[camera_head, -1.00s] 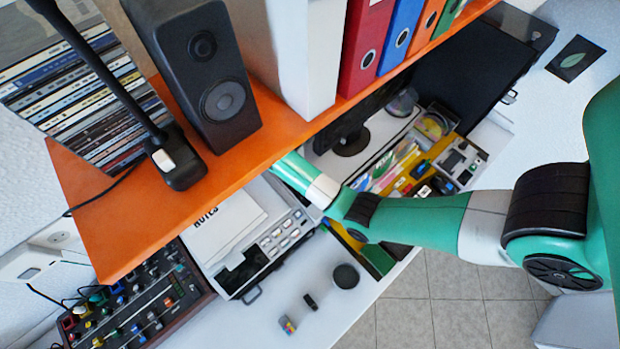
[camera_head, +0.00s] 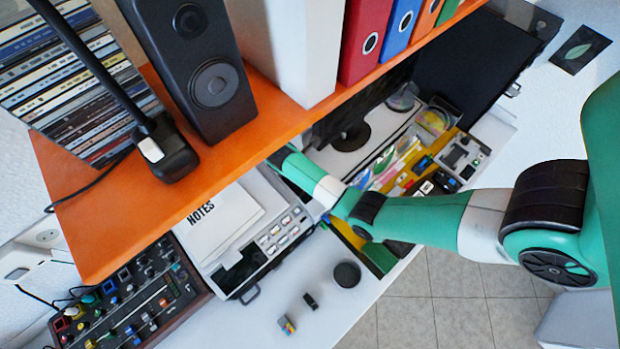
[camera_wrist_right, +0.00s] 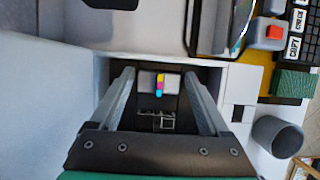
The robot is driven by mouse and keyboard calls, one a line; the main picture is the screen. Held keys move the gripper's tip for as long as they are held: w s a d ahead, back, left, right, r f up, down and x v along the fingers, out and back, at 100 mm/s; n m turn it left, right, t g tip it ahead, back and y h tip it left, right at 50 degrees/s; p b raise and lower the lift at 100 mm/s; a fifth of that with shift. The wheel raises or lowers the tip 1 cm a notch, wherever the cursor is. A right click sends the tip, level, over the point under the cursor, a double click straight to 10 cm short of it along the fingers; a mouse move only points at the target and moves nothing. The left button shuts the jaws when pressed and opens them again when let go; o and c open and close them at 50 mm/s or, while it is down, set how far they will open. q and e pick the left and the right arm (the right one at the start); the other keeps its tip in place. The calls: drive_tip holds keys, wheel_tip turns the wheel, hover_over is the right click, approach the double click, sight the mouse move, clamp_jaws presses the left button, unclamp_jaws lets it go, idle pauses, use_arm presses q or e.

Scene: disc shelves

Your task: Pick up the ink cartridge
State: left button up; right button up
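The ink cartridge (camera_wrist_right: 160,80) appears in the right wrist view as a small pale block with pink, yellow and cyan marks, in a dark recess. My right gripper (camera_wrist_right: 158,74) is open, with one finger on either side of the cartridge in that view. I cannot tell whether the fingers touch it or how far in front of it they are. In the head view my right arm reaches in under the orange shelf, and its gripper is hidden there. My left gripper is not in view.
The orange shelf (camera_head: 190,210) carries a speaker (camera_head: 208,70), a lamp and binders. Below it are an open case (camera_head: 243,290), a mixer (camera_head: 135,300) and a dark round object (camera_head: 347,274). A grey cup (camera_wrist_right: 277,137) stands right of the gripper.

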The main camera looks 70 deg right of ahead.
drive_tip(key=c, duration=1)
drive_tip(key=shift+r+p, duration=0.35)
drive_tip(key=shift+r, duration=0.25)
wheel_tip(320, 180, up, 3)
drive_tip(key=shift+f+p, duration=0.2)
drive_tip(key=shift+p, duration=0.4)
drive_tip(key=s+a+r+p, duration=0.7)
drive_tip(key=s+r+p, duration=0.2)
drive_tip(key=s+p, duration=0.2)
drive_tip(key=shift+s+a+r, duration=0.15)
drive_tip(key=shift+s+a, duration=0.05)
drive_tip(key=shift+s, duration=0.35)
